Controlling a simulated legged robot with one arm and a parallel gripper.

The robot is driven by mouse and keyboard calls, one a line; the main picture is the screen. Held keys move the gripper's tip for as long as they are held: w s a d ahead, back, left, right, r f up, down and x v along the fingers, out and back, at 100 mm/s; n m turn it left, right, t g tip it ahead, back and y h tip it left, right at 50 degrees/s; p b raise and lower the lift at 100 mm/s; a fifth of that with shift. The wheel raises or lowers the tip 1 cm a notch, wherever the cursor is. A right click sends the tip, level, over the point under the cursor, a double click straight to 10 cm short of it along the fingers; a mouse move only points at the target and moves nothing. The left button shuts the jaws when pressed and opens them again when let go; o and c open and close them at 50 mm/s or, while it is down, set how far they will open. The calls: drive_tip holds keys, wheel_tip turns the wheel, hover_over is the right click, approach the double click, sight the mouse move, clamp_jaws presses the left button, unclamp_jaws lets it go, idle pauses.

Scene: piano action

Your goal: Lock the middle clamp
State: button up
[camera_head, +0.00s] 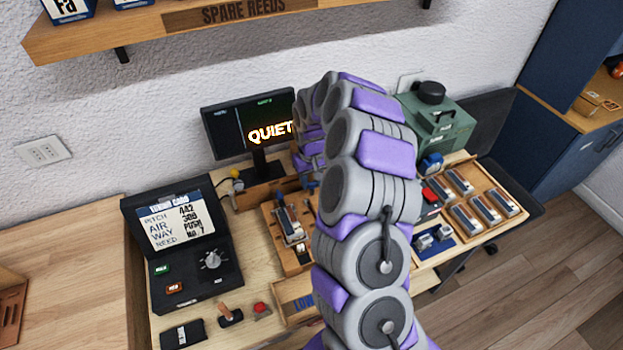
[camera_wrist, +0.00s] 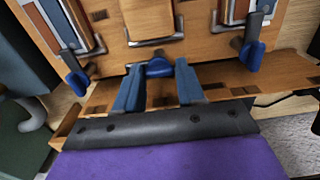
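In the wrist view, three clamps stand along the near edge of a wooden fixture. The middle clamp (camera_wrist: 158,67) has a dark metal bar and a blue end, which looks short from this angle. The left clamp (camera_wrist: 76,78) and right clamp (camera_wrist: 251,48) have dark levers with blue ends that reach toward me. My gripper (camera_wrist: 159,72) has two blue fingers, apart, one on each side of the middle clamp's blue end. I cannot tell whether they touch it. In the head view, the fixture (camera_head: 282,234) is partly hidden behind my arm.
A monitor (camera_head: 249,125) reading QUIET stands behind the fixture. A black control box (camera_head: 195,262) is to the left. A tray of reed blocks (camera_head: 482,200) and a green machine (camera_head: 437,125) are to the right. A shelf (camera_head: 200,27) hangs above.

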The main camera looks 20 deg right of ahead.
drive_tip(key=shift+a, duration=0.2)
drive_tip(key=shift+c, duration=0.6)
drive_tip(key=shift+d, duration=0.35)
drive_tip(key=shift+c, duration=1.4)
drive_tip(key=shift+a+m, duration=0.1)
drive_tip(key=shift+m, duration=0.2)
drive_tip(key=m+p, duration=0.2)
drive_tip(key=m, duration=0.1)
drive_tip(key=shift+r+m, duration=0.1)
drive_tip(key=shift+m, duration=0.2)
drive_tip(key=m+p, duration=0.1)
drive_tip(key=m, duration=0.3)
drive_tip(key=shift+s+m+p, duration=0.1)
drive_tip(key=shift+m+p, duration=0.2)
drive_tip(key=shift+p, duration=0.1)
drive_tip(key=m+p, duration=0.1)
drive_tip(key=m, duration=0.3)
drive_tip(key=m+p, duration=0.1)
drive_tip(key=m, duration=0.4)
drive_tip(key=shift+p, duration=0.35)
